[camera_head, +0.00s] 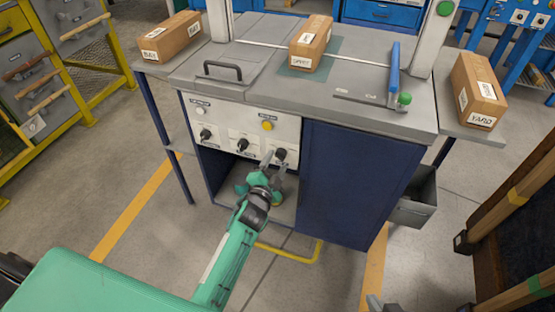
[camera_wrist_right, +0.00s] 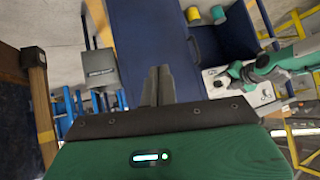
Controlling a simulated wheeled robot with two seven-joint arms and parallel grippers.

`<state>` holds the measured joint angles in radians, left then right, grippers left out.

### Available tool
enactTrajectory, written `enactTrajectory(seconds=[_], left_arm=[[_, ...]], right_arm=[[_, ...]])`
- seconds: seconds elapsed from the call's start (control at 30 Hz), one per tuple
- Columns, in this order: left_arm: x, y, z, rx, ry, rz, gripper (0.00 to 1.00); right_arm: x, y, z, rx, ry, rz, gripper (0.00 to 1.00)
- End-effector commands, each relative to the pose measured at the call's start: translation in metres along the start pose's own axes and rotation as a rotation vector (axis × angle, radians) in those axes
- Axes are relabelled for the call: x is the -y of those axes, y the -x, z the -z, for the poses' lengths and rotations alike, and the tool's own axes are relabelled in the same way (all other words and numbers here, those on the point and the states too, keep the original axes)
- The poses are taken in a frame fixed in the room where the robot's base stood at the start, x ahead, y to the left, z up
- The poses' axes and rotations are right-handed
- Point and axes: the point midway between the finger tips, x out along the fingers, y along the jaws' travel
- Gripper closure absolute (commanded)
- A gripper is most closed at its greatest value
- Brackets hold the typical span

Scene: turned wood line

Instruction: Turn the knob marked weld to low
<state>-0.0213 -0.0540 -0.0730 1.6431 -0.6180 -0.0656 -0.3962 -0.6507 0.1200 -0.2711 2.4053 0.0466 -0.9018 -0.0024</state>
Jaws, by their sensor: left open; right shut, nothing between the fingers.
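The pale control panel (camera_head: 225,125) on the bench front carries a left knob (camera_head: 205,134), a middle knob (camera_head: 242,145) and a right knob (camera_head: 280,154), all black. Their labels are too small to read, so I cannot tell which is marked weld. My left gripper (camera_head: 274,160) is open at the right knob, its fingers close to it; contact is unclear. The panel (camera_wrist_right: 245,97) and left arm also show in the right wrist view. My right gripper (camera_wrist_right: 158,85) is shut and empty, away from the panel; its tip shows at the head view's bottom edge (camera_head: 374,302).
A white button (camera_head: 200,111) and a yellow button (camera_head: 267,125) sit above the knobs. A blue cabinet door (camera_head: 340,180) is right of the panel. Cardboard boxes (camera_head: 310,42) stand on the bench top. A grey bin (camera_head: 412,205) hangs at the right side.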

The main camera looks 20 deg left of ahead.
Motion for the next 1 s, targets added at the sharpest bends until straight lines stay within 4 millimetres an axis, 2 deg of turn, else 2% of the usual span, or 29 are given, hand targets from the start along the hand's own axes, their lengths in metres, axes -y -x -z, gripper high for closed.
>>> enactTrajectory(seconds=[0.03, 0.3, 0.5, 0.7, 1.0], left_arm=[[0.000, 0.011, 0.000, 0.002, 0.001, -0.002, 0.46], [0.000, 0.064, 0.000, 0.003, 0.000, -0.002, 0.46], [0.000, 0.094, 0.000, 0.002, 0.001, -0.001, 0.46], [0.000, 0.110, 0.000, 0.001, 0.001, -0.001, 0.46], [0.000, 0.113, 0.000, 0.000, 0.000, 0.000, 0.46]], right_arm=[[-0.003, 0.003, 0.002, 0.011, -0.001, -0.008, 1.00], [-0.012, 0.010, -0.003, 0.086, -0.002, -0.031, 1.00], [-0.016, 0.013, -0.005, 0.120, -0.002, -0.042, 1.00], [-0.018, 0.015, -0.007, 0.137, -0.003, -0.047, 1.00], [-0.018, 0.015, -0.007, 0.140, -0.004, -0.048, 1.00]])
